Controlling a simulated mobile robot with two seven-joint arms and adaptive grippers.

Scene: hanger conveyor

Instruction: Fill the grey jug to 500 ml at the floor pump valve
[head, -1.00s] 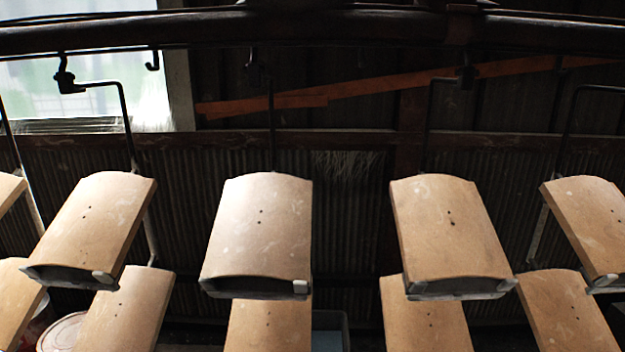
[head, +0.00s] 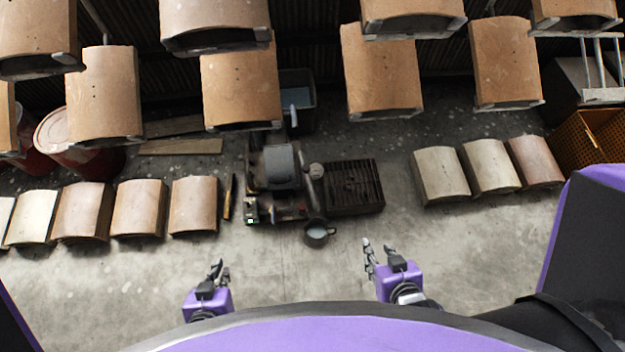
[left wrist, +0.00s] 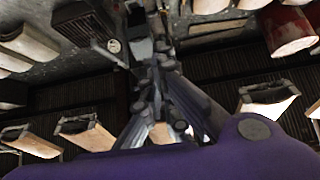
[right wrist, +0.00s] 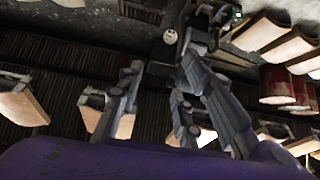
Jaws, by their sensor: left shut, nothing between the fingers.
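The floor pump (head: 281,168) is a dark machine on the floor at the middle of the head view, with a slatted grate (head: 354,186) on its right. A small round grey vessel with a side handle, apparently the grey jug (head: 318,235), sits at the pump's front edge. Its fill level and any marks are too small to read. My left gripper (head: 219,266) is shut and empty, in front and left of the jug. My right gripper (head: 373,252) is open and empty, in front and right of it. Neither touches the jug. The valve cannot be clearly made out.
Curved tan panels (head: 240,88) hang above and behind the pump. More panels stand on the floor at left (head: 138,208) and right (head: 441,175). A dark tub (head: 304,118) is behind the pump, red drums (head: 75,140) left, an orange crate (head: 590,140) right. Front floor is clear.

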